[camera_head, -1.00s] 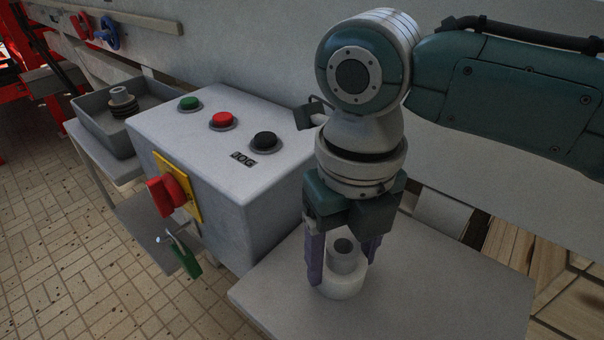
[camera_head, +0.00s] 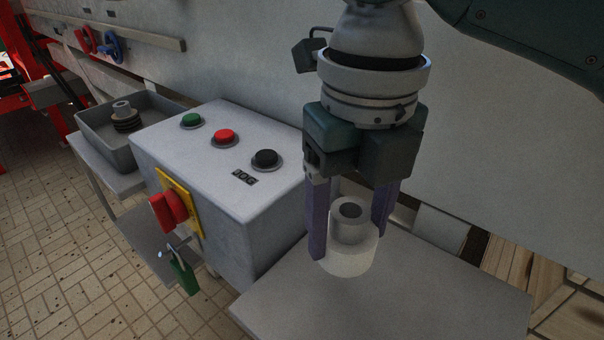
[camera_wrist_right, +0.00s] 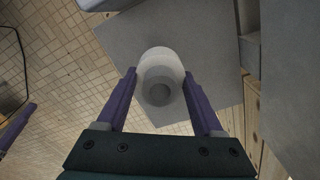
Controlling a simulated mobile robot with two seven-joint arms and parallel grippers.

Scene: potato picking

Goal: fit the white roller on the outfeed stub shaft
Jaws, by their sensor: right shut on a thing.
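The white roller (camera_head: 348,260), a pale wide ring with a grey hollow hub standing up from it, is upright between the purple fingers of my right gripper (camera_head: 349,232). That gripper is shut on it and appears to hold it above the grey table top. In the right wrist view the roller (camera_wrist_right: 162,66) sits between the fingertips (camera_wrist_right: 161,80), hub toward the camera. A purple finger-like part at the left edge of that view looks like my left gripper (camera_wrist_right: 14,127); its jaws cannot be made out. I cannot identify the outfeed stub shaft in either view.
The grey table top (camera_head: 440,290) is otherwise bare. Left of it stands a grey control box (camera_head: 210,190) with green, red and black buttons and a red switch. A grey tray (camera_head: 88,140) beyond holds a dark ringed part (camera_head: 125,120). A pale wall panel rises behind.

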